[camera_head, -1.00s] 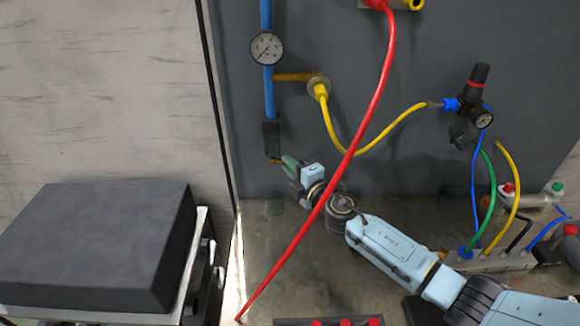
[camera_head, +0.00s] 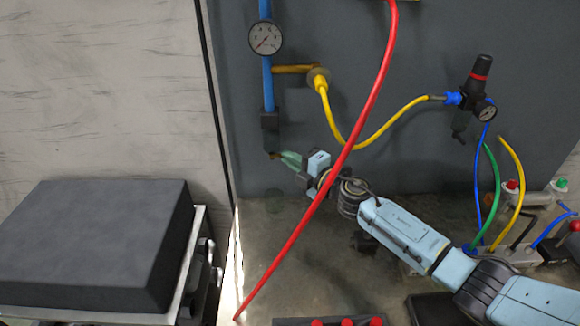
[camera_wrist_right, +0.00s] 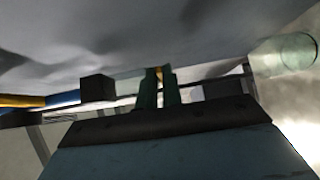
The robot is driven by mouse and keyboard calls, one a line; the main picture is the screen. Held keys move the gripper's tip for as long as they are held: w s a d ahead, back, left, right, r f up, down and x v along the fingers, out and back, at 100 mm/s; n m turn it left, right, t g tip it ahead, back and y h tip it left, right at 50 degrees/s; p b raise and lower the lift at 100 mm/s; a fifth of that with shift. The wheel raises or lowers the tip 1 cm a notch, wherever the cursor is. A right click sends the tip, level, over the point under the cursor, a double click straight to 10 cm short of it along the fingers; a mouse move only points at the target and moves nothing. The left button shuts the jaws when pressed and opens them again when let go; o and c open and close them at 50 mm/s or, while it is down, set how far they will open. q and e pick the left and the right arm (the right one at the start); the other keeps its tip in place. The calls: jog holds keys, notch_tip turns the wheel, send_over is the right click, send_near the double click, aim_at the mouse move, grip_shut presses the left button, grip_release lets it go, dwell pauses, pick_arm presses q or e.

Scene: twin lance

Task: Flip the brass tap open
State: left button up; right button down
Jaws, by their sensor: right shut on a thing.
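The brass tap shows as a small brass-coloured piece (camera_head: 272,154) at the lower end of the blue pipe line, mostly hidden by my gripper. My right gripper (camera_head: 284,158), with green fingers, reaches it from the lower right and is shut on it. In the right wrist view the green fingers (camera_wrist_right: 158,92) stand close together, with a bit of brass (camera_wrist_right: 159,74) showing between their tips. The angle of the tap's handle cannot be made out. My left gripper is not in view.
A red hose (camera_head: 347,150) crosses in front of my right wrist. A pressure gauge (camera_head: 266,38) sits on the blue pipe (camera_head: 267,90). A yellow hose (camera_head: 333,118) runs to a black regulator (camera_head: 478,85). A dark block (camera_head: 95,235) stands at lower left.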

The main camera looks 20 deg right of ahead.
jog(key=shift+y, duration=0.3)
jog(key=c, duration=1.8)
grip_release()
jog(key=shift+c, duration=0.2)
jog(key=b+v, duration=0.1)
jog(key=v, duration=1.2)
jog(key=shift+d, duration=0.2)
jog(key=shift+s, duration=0.15)
